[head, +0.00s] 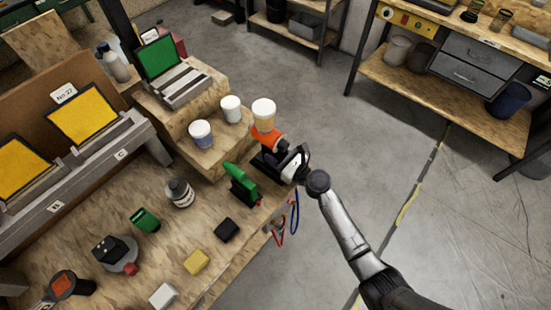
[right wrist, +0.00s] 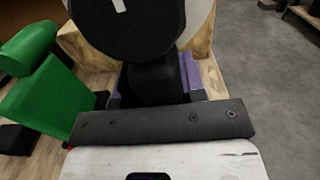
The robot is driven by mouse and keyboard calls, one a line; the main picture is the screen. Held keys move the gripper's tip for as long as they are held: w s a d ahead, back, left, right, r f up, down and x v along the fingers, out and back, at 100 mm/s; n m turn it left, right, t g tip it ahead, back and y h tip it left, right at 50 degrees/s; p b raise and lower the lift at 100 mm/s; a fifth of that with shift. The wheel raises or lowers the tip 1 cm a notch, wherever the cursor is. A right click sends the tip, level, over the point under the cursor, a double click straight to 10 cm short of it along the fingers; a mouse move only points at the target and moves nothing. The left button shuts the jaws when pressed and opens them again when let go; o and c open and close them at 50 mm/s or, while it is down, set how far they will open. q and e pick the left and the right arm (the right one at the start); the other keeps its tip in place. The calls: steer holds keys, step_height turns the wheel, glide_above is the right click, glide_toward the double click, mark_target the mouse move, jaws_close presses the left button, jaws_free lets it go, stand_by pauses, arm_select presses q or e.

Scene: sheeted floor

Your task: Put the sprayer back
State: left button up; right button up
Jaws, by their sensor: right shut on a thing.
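The sprayer (head: 267,137) has an orange body and a tan cup with a white lid. It is at the right edge of the workbench, beside the raised wooden step. My right gripper (head: 281,164) is at the sprayer's dark lower part and shut on it. In the right wrist view, a black grip of the sprayer (right wrist: 155,82) sits between the purple finger pads, under a large black round part. Whether the sprayer touches the bench is hidden. My left gripper is not in view.
A green tool (head: 241,184) stands close to the left of my right gripper. Two white-lidded jars (head: 201,134) (head: 231,109) stand on the wooden step (head: 205,158). A bottle (head: 180,192) and small blocks are nearer. Open floor (head: 330,130) lies to the right.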

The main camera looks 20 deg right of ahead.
steer(key=shift+f, duration=0.65)
steer(key=shift+f+b, duration=0.1)
steer(key=shift+b, duration=0.25)
steer(key=shift+o, duration=1.1)
steer(key=shift+f, duration=0.2)
steer(key=o, duration=0.4)
steer(key=shift+r, duration=0.15)
